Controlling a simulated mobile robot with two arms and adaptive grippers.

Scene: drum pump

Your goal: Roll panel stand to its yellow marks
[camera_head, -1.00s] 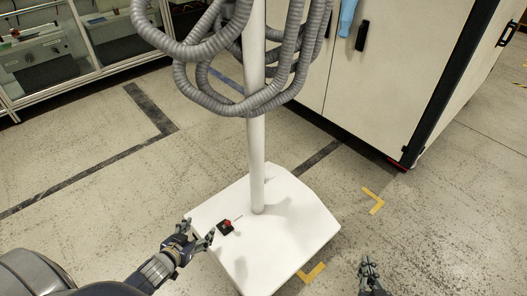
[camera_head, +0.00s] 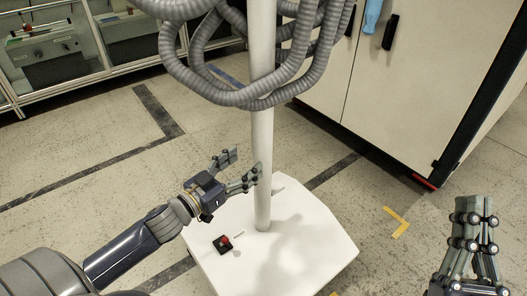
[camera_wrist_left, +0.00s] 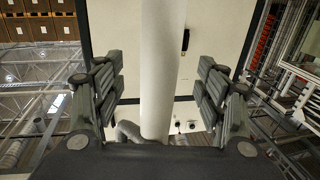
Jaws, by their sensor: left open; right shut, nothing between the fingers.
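The panel stand has a white base (camera_head: 300,258) on the floor and an upright white pole (camera_head: 262,150), with grey corrugated hoses looped around the pole's upper part. A yellow corner mark (camera_head: 397,222) lies on the floor right of the base. Part of another yellow mark (camera_head: 333,293) shows at the bottom edge, beside the base. My left gripper (camera_head: 246,167) is open just left of the pole, above the base. In the left wrist view the pole (camera_wrist_left: 163,70) stands between the open fingers. My right gripper (camera_head: 477,212) is shut and empty at the right, apart from the stand.
A small black box with a red top (camera_head: 222,243) sits on the base's left side. A large white cabinet (camera_head: 400,90) stands behind right. Glass-fronted cabinets (camera_head: 60,60) stand at the back left. Floor left of the stand is clear.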

